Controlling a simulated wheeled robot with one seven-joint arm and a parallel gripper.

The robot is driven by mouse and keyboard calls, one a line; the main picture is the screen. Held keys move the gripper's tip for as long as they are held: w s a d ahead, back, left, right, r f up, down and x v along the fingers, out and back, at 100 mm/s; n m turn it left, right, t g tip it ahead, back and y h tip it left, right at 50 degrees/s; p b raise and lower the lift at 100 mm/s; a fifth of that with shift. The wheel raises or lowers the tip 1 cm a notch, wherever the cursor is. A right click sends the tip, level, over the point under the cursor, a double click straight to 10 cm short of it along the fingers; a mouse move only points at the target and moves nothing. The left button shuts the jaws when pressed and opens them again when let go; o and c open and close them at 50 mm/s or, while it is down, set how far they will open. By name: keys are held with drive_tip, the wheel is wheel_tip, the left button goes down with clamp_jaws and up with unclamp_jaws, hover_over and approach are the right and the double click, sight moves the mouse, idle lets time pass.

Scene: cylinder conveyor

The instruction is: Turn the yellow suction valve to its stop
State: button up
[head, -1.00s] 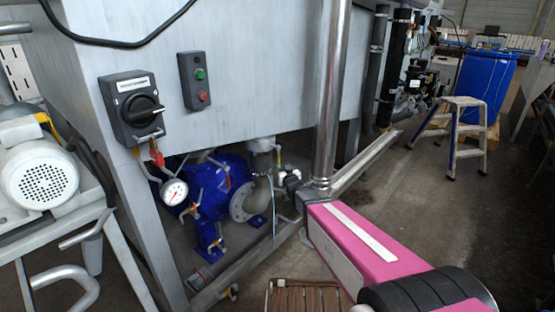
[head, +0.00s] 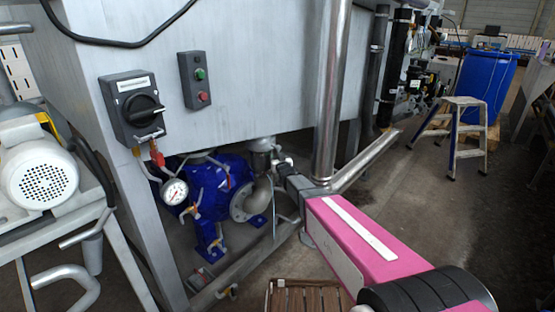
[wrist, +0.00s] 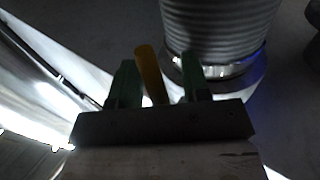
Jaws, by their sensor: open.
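The yellow suction valve handle (wrist: 148,72) shows in the wrist view as a narrow upright lever. My gripper (wrist: 157,64) is open, with its two green fingers on either side of the handle. The handle stands between the fingers, closer to the left one; whether it touches either is not clear. In the head view my gripper (head: 279,160) reaches in under the grey tank, beside the pipework right of the blue pump (head: 215,192). The yellow handle cannot be made out there.
A ribbed pipe (wrist: 220,28) stands close behind the fingers in the wrist view. A vertical steel pipe (head: 331,95) and a slanted frame bar (head: 365,160) are close to my arm. A pressure gauge (head: 174,191) hangs left of the pump.

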clamp_jaws()
drive_tip(key=shift+w, duration=0.1)
drive_tip(key=w+d+r+n+g+y, duration=0.1)
drive_tip(key=w+r+n+y, duration=0.1)
drive_tip(key=n+y, duration=0.5)
drive_tip(key=w+d+r+n+g+y, duration=0.1)
drive_tip(key=r+n+y, duration=0.4)
drive_tip(key=n, duration=1.3)
drive_tip(key=shift+w+d+y, duration=0.4)
drive_tip(key=shift+d+y, duration=0.2)
drive_tip(key=shift+y, duration=0.4)
drive_tip(key=shift+r, duration=0.15)
unclamp_jaws()
